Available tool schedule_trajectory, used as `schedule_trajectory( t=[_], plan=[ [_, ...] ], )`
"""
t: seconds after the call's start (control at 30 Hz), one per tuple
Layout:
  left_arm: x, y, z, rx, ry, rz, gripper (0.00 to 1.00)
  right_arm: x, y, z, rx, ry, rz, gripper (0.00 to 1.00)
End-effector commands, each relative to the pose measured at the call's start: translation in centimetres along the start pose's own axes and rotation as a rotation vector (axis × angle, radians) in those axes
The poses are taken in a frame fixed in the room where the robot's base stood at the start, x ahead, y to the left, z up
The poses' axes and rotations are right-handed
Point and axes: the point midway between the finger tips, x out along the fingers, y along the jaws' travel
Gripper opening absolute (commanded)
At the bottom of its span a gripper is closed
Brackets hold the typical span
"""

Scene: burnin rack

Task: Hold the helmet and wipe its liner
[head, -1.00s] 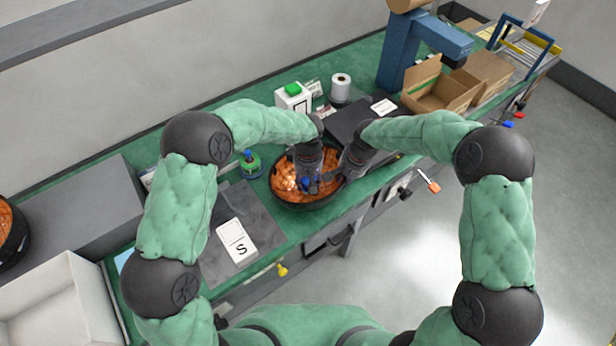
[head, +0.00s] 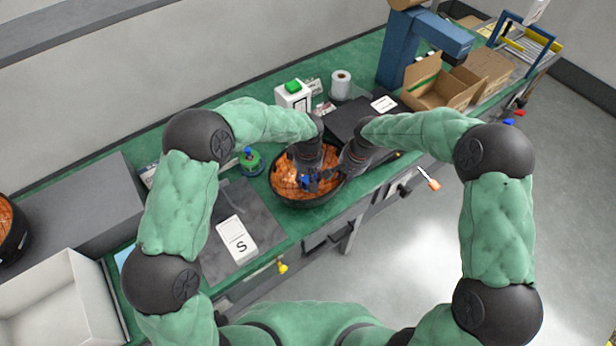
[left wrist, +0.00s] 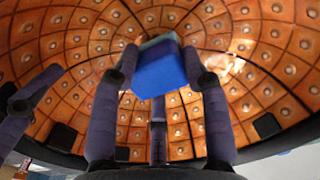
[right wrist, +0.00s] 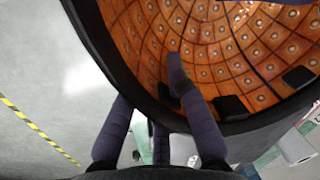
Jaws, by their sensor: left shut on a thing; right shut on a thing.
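The helmet lies open side up on the green bench, its black rim (head: 296,204) around an orange, quilted liner (head: 284,180) with pale studs. My left gripper (head: 309,181) reaches down into the helmet. In the left wrist view its fingers (left wrist: 162,58) are shut on a blue block-like wiper (left wrist: 160,72) with a greenish top, in front of the liner; contact with the liner cannot be told. My right gripper (head: 338,172) is at the helmet's right side. In the right wrist view its fingers (right wrist: 150,92) are shut on the black rim, one inside and one outside.
A green-and-blue bottle (head: 251,160) stands left of the helmet. A grey mat with an "S" card (head: 237,239) lies at the front left.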

Motion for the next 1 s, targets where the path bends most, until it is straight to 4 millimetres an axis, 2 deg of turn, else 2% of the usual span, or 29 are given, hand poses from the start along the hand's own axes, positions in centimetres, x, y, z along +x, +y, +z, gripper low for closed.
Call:
schedule_trajectory(
  t=[1.0],
  plan=[
    [1.7,0.0,0.0,0.0,0.0,0.0,0.2,0.2,0.1,0.2,-0.001,-0.005,0.004,0.0]
  ],
)
